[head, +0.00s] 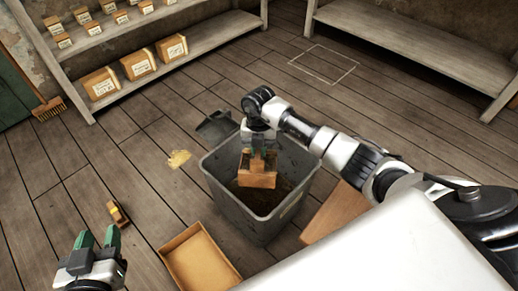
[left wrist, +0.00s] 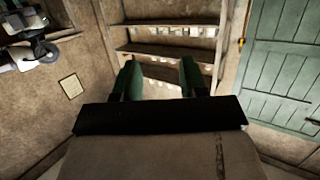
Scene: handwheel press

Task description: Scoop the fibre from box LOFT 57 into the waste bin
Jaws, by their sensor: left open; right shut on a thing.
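The grey waste bin (head: 212,181) stands on the floor in the middle of the head view, with dark loose matter inside. I cannot tell whether fibre lies in the scoop. An open tan box (head: 180,240) lies left of the bin, its inside looking bare. No LOFT 57 label is readable. My left gripper (head: 97,240) is open and empty at lower left; its green fingers also show in the left wrist view (left wrist: 160,82).
A small wooden object (head: 118,213) and a yellowish patch (head: 178,158) are on the floor. A dark grey flat piece (head: 214,126) lies behind the bin. A brown box (head: 335,211) stands right of it.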

